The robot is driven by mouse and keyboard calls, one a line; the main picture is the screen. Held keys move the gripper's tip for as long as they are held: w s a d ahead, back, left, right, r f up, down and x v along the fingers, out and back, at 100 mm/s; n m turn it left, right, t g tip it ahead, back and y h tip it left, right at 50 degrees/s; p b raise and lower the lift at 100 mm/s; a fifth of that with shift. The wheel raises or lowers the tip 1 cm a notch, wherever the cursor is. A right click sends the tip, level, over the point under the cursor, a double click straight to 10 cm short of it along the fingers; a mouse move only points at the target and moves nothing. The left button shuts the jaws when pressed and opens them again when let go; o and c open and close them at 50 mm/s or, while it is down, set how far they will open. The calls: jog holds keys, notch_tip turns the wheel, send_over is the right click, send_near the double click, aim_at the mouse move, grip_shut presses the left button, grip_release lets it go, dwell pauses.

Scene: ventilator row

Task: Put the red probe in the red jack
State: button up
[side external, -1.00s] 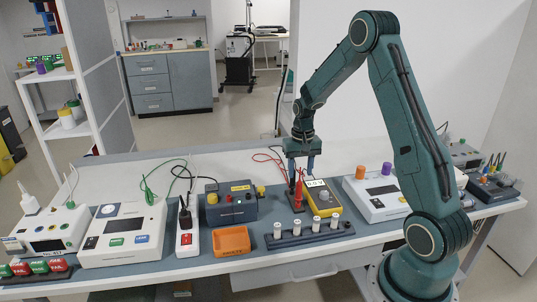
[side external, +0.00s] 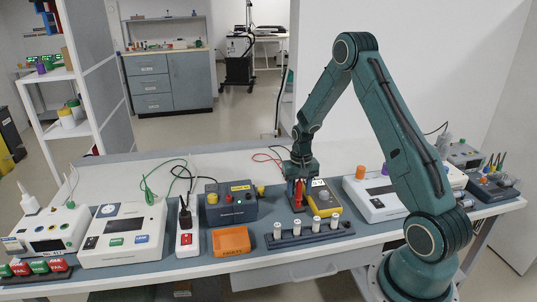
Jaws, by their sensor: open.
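The red probe (side external: 299,193) stands upright in a small dark holder (side external: 297,208) beside the yellow meter (side external: 322,204), with a red lead behind it. My gripper (side external: 299,187) is open and lowered over the probe, its fingers at either side of the probe's upper part. I cannot tell whether they touch it.
An orange tray (side external: 232,241) and a rack (side external: 290,241) with several white-capped vials stand in front. A white power strip (side external: 187,237) is left of the box. A white device with orange and purple knobs (side external: 376,199) stands to the right.

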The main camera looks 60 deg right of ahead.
jog(key=shift+f, duration=0.4)
grip_shut()
